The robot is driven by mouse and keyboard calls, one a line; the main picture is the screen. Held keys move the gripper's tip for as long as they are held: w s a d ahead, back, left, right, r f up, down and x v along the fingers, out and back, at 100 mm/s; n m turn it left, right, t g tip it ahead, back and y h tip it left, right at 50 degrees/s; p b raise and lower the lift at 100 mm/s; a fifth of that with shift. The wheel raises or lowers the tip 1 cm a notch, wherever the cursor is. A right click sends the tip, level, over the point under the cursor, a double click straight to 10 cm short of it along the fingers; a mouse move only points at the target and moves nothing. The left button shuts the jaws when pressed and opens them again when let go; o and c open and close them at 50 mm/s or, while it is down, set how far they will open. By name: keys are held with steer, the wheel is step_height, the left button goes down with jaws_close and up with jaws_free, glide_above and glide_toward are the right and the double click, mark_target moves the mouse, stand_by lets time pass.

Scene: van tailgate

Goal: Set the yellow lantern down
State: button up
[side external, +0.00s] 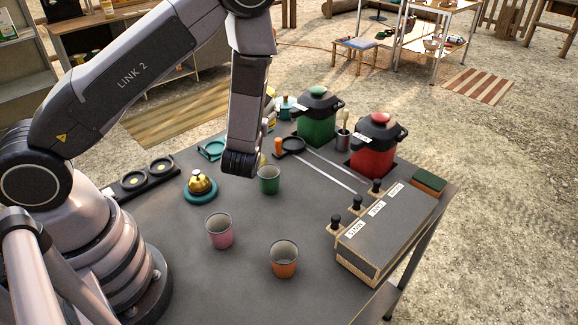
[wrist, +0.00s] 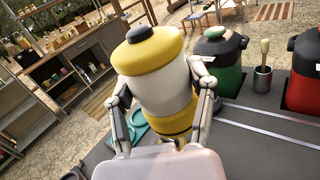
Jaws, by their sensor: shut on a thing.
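The yellow lantern (wrist: 158,48), with a yellow cap, dark knob, pale body and yellow base, fills the middle of the wrist view. My gripper (wrist: 163,88) is shut on it, with one finger on each side of the pale body. It looks upright or slightly tilted. In the side view the arm hides most of the lantern; only slivers of yellow (side external: 270,92) show beside the link. I cannot tell whether its base touches the table. A teal holder (side external: 212,150) lies on the table close by; part of it shows in the wrist view (wrist: 136,126).
The grey table (side external: 330,215) holds a green pot (side external: 317,126), a red pot (side external: 375,152), and green (side external: 269,184), pink (side external: 220,235) and orange (side external: 284,265) cups.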

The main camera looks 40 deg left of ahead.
steer(key=s+a+f+n+g+y, duration=0.25)
steer(key=a+f+n+g, duration=0.2)
steer(key=a+g, duration=0.35)
steer(key=s+a+f+n+g+y, duration=0.1)
steer(key=s+a+f+n+g, duration=0.25)
steer(key=a+n+g, duration=0.4)
steer(key=s+a+f+n+g+y, duration=0.2)
steer(key=s+a+f+n+g, duration=0.15)
steer(key=a+g, duration=0.45)
steer(key=shift+s+a+f+m+t, duration=0.1)
steer(key=shift+a+f+t, duration=0.3)
steer(key=shift+f, duration=0.65)
steer(key=shift+w+a+f+m+t, duration=0.1)
steer(key=shift+a+f+t, duration=0.3)
steer(key=shift+f, duration=0.7)
steer(key=shift+s+a+f+m+t, duration=0.1)
steer(key=shift+a+f+t, duration=0.3)
steer(key=shift+f, duration=0.65)
steer(key=shift+f, duration=0.75)
steer(key=o, duration=1.3)
steer(key=shift+d, duration=0.1)
